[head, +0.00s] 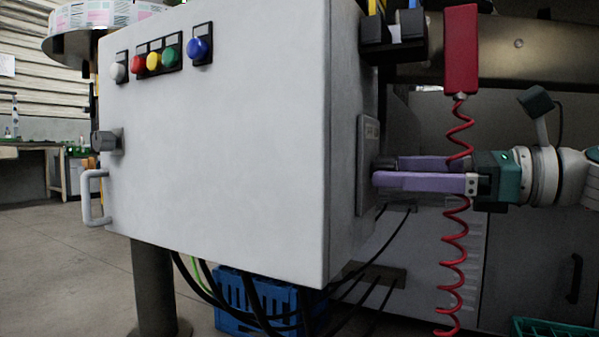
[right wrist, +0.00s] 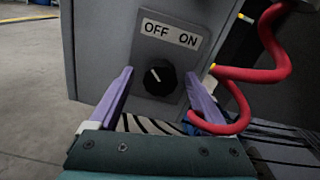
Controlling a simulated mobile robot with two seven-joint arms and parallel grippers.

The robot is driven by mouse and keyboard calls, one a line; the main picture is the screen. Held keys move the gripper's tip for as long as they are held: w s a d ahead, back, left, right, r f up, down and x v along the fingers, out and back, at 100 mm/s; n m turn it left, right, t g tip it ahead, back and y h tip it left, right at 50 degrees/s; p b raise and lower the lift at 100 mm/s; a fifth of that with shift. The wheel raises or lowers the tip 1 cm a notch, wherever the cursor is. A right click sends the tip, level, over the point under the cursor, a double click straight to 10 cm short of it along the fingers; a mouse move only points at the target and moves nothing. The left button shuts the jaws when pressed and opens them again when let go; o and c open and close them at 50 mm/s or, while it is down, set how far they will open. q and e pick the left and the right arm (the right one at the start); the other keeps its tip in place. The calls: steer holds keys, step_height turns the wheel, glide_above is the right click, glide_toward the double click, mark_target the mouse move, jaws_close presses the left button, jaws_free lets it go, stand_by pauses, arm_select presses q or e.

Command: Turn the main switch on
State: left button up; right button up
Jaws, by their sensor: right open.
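The main switch is a black rotary knob (right wrist: 160,78) on a grey plate on the cabinet's side. A label (right wrist: 170,34) above it reads OFF on the left and ON on the right. The knob's white mark points up and left, toward OFF. In the head view the switch plate (head: 368,150) is seen nearly edge-on, and the knob is partly hidden by the fingers. My right gripper (head: 382,170) is open, its purple fingers on either side of the knob; contact cannot be told. My left gripper is out of view.
Black cables (head: 255,300) hang below.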

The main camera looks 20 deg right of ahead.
jaws_close()
stand_by(0.6)
